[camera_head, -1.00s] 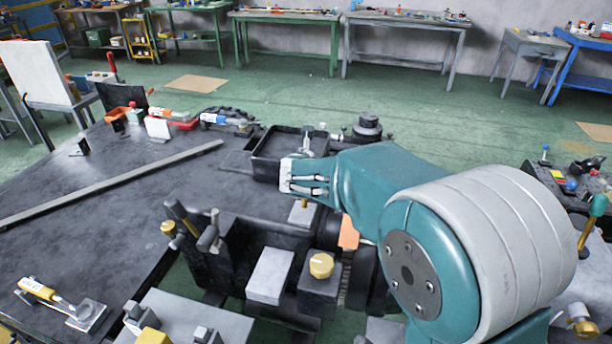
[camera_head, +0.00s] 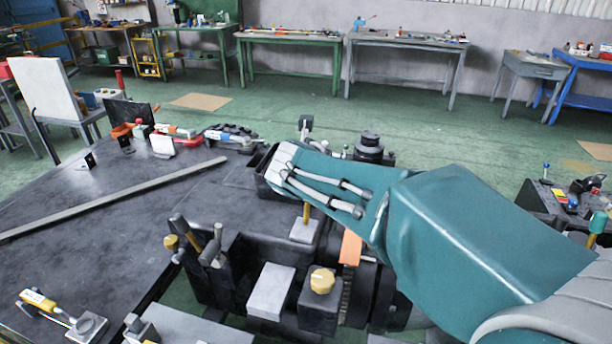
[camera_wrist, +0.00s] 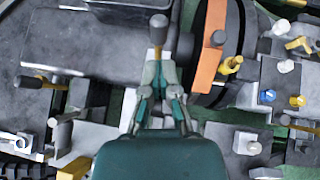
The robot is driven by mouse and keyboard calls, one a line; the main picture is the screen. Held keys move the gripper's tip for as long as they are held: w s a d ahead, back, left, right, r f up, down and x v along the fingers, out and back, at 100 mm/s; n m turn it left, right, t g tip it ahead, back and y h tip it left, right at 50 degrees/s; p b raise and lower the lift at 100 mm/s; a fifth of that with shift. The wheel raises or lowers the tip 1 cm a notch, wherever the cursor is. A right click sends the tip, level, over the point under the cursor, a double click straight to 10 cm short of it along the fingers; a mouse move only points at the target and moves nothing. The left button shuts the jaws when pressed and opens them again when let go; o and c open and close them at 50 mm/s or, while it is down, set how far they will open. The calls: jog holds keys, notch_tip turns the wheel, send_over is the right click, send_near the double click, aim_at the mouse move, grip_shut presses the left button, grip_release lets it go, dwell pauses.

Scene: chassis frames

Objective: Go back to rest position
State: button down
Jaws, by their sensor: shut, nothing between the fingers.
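My teal arm (camera_head: 460,230) reaches in from the lower right in the head view, over the dark workbench (camera_head: 110,215). Its far end hides part of a black tray (camera_head: 262,172). I cannot make out the fingertips in the head view. In the wrist view my gripper (camera_wrist: 160,77) has its fingers together and empty. A tool with a dark end and a yellow shaft (camera_wrist: 158,36) lies in line just past the fingertips. I see no sign that it is held.
Below the arm stand a grey block (camera_head: 270,290), a yellow knob (camera_head: 322,281) and an orange piece (camera_head: 350,248). A long grey bar (camera_head: 110,198) lies on the bench. Another cluttered surface (camera_head: 560,200) is at right. Green floor (camera_head: 420,125) behind is open.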

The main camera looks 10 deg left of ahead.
jog(key=s+d+m+g+h, duration=0.1)
jog(key=s+d+m, duration=0.5)
jog(key=d+m, duration=0.3)
jog(key=s+d+m+g+h, duration=0.1)
jog(key=s+d+m+g, duration=0.1)
jog(key=s+d+m, duration=0.55)
jog(key=s+d+f+m+g+y, duration=0.1)
jog(key=s+d+f+m, duration=0.1)
jog(key=s+m, duration=0.5)
jog(key=s+d+f+m, duration=0.2)
jog(key=s+d+m, duration=0.3)
jog(key=m, duration=0.8)
jog(key=shift+s+f+g+y, duration=0.2)
jog(key=shift+s+g+y, duration=0.2)
jog(key=shift+s, duration=0.7)
